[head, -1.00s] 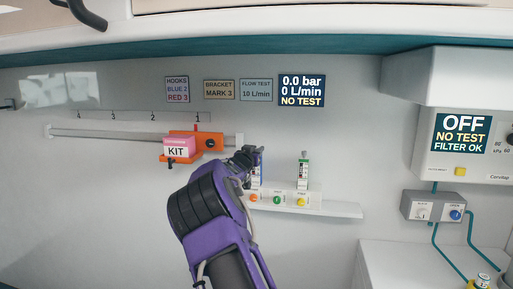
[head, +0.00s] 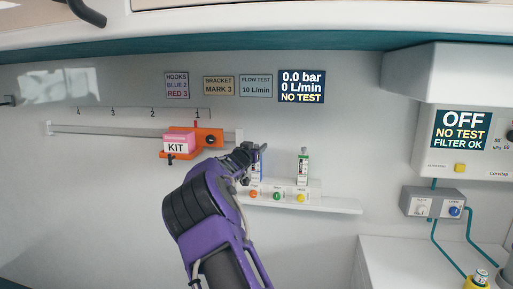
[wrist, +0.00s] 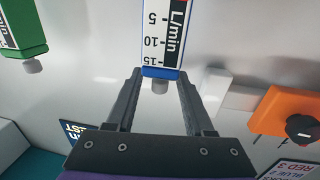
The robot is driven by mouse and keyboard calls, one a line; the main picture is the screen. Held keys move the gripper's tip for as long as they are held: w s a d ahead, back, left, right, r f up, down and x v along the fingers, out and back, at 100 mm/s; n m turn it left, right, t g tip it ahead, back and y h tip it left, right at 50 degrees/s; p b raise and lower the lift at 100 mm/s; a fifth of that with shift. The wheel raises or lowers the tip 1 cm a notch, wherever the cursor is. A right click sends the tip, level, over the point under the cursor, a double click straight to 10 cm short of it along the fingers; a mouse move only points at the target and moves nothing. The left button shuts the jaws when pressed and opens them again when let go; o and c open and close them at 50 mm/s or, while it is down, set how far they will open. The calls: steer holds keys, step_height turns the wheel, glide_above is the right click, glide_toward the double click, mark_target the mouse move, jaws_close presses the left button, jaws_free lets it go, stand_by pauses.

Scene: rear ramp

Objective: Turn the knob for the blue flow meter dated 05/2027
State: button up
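The blue flow meter (head: 257,172) stands on the wall shelf, partly hidden behind my gripper (head: 253,155) in the head view. In the wrist view, the blue meter (wrist: 163,35) has a white L/min scale, upside down, and a small grey knob (wrist: 159,87) at its blue end. My gripper (wrist: 160,77) is open; its two fingers lie on either side of that end and the knob, with gaps visible. No date can be read on the meter. A green flow meter (head: 303,168) stands to the right; its grey knob (wrist: 33,66) shows in the wrist view.
The shelf (head: 335,206) carries orange, green and yellow round fittings. An orange bracket (head: 209,139) with a pink KIT box (head: 178,143) sits on the rail to the left. A screen (head: 301,87) reads 0.0 bar, 0 L/min, NO TEST. A wall unit (head: 461,130) reads OFF.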

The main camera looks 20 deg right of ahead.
steer(key=b+v, duration=0.1)
steer(key=v, duration=1.6)
steer(key=shift+a+b, duration=0.2)
steer(key=shift+b, duration=0.2)
steer(key=shift+r, duration=0.1)
